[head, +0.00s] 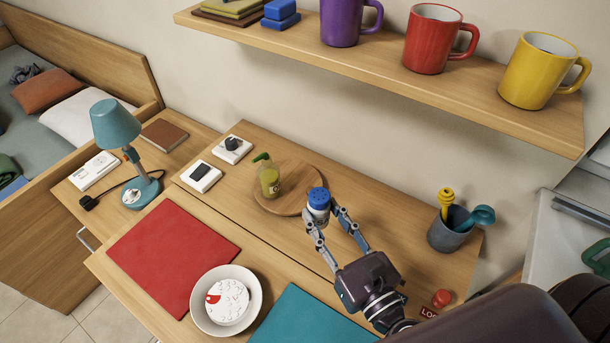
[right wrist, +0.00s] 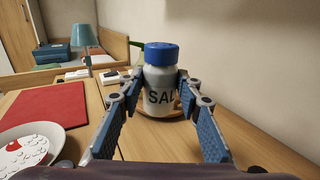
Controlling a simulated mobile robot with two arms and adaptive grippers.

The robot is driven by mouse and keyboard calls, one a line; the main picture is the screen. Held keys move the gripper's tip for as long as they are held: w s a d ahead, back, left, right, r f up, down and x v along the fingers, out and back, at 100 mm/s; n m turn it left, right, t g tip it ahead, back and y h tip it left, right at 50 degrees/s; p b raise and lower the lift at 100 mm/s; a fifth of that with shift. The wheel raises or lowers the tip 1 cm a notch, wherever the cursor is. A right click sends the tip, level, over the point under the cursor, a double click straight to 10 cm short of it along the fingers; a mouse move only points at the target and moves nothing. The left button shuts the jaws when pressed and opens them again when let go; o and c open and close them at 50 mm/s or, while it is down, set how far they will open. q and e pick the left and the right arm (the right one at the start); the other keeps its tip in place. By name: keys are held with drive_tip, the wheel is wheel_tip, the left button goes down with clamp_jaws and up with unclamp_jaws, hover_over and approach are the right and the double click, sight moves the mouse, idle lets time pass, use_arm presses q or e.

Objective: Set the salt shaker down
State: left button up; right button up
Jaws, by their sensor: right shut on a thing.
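The salt shaker (head: 318,207) is white with a blue cap. It is upright between the fingertips of my right gripper (head: 327,219), which is shut on it. It appears at the right edge of the round wooden board (head: 296,178). In the right wrist view the shaker (right wrist: 160,90) shows its dark lettering, with the right gripper's (right wrist: 160,82) fingers on both sides. The board's rim (right wrist: 142,108) shows around and behind its base. I cannot tell whether the base touches the board or hangs just above. My left gripper is not in view.
A green-topped bottle (head: 268,178) stands on the board's left part. A grey utensil cup (head: 450,232) and a red button (head: 441,298) are to the right. A bowl (head: 257,298), red mat (head: 165,250) and teal mat (head: 300,320) lie in front. A mug shelf (head: 380,70) overhangs behind.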

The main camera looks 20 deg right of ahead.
drive_tip(key=w+f, duration=0.2)
drive_tip(key=w, duration=0.1)
drive_tip(key=w+a+f, duration=0.1)
drive_tip(key=w+f, duration=0.1)
drive_tip(key=w, duration=0.2)
drive_tip(key=w+a+f, duration=0.1)
drive_tip(key=w, duration=0.3)
drive_tip(key=shift+w+f, duration=0.2)
drive_tip(key=shift+f, duration=0.2)
drive_tip(key=shift+w+a+f, duration=0.1)
drive_tip(key=shift+w+f, duration=0.7)
drive_tip(key=shift+w, duration=0.1)
drive_tip(key=shift+w+f, duration=0.2)
drive_tip(key=shift+w, duration=0.1)
drive_tip(key=shift+s, duration=0.1)
drive_tip(key=shift+f+b, duration=0.1)
drive_tip(key=shift+b, duration=0.2)
drive_tip(key=o, duration=1.2)
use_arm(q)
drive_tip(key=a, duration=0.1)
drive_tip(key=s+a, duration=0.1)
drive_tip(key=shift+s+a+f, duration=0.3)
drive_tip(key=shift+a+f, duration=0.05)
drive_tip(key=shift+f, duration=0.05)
